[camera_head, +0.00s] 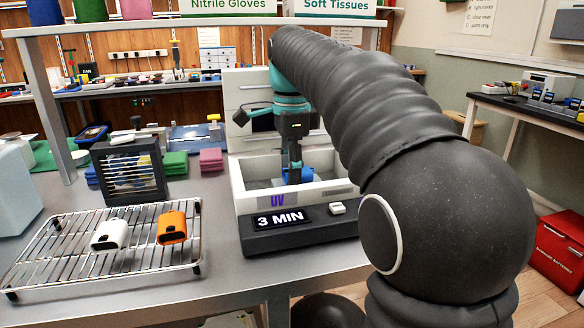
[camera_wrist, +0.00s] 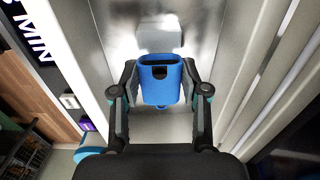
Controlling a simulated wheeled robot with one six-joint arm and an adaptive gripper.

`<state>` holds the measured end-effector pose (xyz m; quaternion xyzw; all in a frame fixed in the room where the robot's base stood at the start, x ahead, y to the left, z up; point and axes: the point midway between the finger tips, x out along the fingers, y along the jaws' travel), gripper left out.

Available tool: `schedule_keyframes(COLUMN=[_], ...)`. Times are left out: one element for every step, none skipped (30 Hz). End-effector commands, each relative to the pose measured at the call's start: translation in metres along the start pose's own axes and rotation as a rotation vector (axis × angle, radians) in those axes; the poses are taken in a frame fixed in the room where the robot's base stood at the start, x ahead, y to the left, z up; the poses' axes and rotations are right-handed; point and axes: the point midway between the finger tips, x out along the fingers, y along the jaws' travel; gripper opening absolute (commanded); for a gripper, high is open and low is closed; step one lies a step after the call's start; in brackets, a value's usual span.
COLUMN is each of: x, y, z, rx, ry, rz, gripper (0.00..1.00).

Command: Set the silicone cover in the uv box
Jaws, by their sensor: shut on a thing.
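The blue silicone cover (camera_wrist: 161,86) is between the fingers of my gripper (camera_wrist: 160,98) in the wrist view, its open end facing up in that picture. Both fingers press on its sides. In the head view my gripper (camera_head: 292,168) reaches down into the open UV box (camera_head: 243,200), and the blue cover (camera_head: 297,175) shows low inside the walls. The box has a front panel reading "3 MIN". I cannot tell whether the cover touches the box floor. In the wrist view a pale block (camera_wrist: 160,40) lies beyond the cover on the metal floor.
A wire rack (camera_head: 60,262) at the left holds a white cover (camera_head: 109,235) and an orange cover (camera_head: 172,228). A black slatted unit (camera_head: 129,171) stands behind it. A shelf runs above.

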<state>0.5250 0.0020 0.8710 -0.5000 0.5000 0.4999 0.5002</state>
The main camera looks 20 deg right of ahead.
Motion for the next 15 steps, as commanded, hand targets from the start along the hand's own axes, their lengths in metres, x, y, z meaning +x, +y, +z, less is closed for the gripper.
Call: schedule_keyframes(x=[0.0021,0.0012,0.0011,0.0011,0.0011,0.0011,0.0011,0.0011,0.0011,0.0010,0.0010,0.0009,0.0004,-0.0007,-0.0031], y=[0.0002,0.0001,0.0001,0.0001,0.0001,0.0000,0.0000,0.0000,0.0000,0.0000,0.0000,0.0000,0.0000,-0.0001,-0.0002], z=[0.0000,0.0000,0.0000,0.0000,0.0000,0.0000,0.0000,0.0000,0.0001,0.0001,0.0001,0.0001,0.0001,0.0001,0.0001], rx=[0.000,0.000,0.000,0.000,0.000,0.000,0.000,0.000,0.000,0.000,0.000,0.000,0.000,0.000,0.000], ry=[0.000,0.000,0.000,0.000,0.000,0.000,0.000,0.000,0.000,0.000,0.000,0.000,0.000,0.000,0.000], rz=[0.000,0.000,0.000,0.000,0.000,0.000,0.000,0.000,0.000,0.000,0.000,0.000,0.000,0.000,-0.001], gripper=[0.14,0.52,0.62,0.70,0.70,0.70,0.70,0.70,0.70,0.70,0.70,0.70,0.70,0.70,0.70])
